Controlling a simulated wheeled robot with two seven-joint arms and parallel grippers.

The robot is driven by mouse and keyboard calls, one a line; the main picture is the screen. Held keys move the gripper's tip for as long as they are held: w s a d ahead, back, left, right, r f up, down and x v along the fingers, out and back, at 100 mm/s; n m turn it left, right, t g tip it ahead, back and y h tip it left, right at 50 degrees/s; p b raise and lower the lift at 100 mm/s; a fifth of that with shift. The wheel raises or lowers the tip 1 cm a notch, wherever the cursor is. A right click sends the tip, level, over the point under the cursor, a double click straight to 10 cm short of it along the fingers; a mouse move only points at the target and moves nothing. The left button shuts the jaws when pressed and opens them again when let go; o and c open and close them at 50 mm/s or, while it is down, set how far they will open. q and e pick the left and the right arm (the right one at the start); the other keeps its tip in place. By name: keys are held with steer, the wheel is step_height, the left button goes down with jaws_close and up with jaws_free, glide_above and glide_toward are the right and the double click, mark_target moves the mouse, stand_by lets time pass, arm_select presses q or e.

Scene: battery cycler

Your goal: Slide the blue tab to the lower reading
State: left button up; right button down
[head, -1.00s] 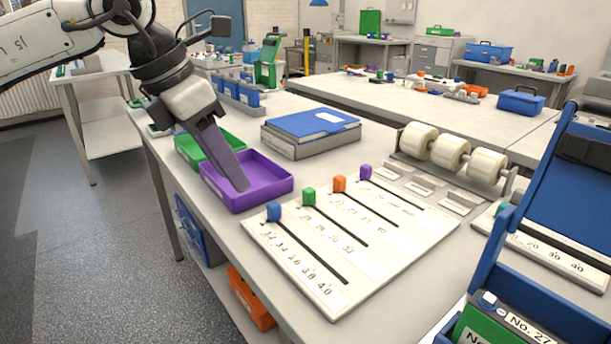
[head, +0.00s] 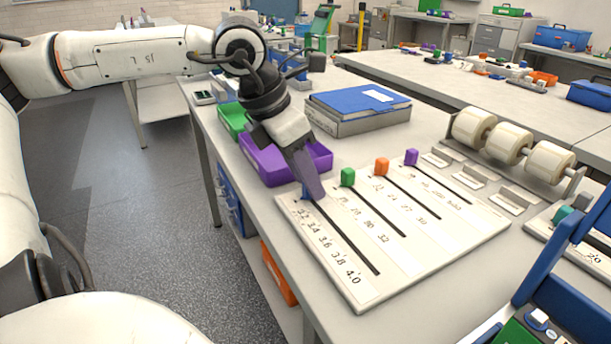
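The pale slider board (head: 440,262) lies on the bench with several slots and coloured tabs. The blue tab (head: 305,191) is at the far end of the leftmost slot, near the 3.2 mark; the printed scale runs to 4.0 at the near end. My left gripper (head: 314,194) points down at the blue tab and mostly hides it. The fingers overlap from this side, so I cannot tell whether they are open or shut, or touching the tab. My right gripper is not in view.
Green (head: 347,177), orange (head: 381,166) and purple (head: 411,157) tabs stand at the far ends of the other slots. A purple tray (head: 262,167) is just left of my gripper, with a blue folder (head: 360,100) behind. White rollers (head: 508,143) stand right.

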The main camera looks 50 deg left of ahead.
mark_target(337, 219)
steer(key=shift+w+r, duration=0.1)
arm_select(q)
jaws_close()
steer(key=shift+d, duration=0.1)
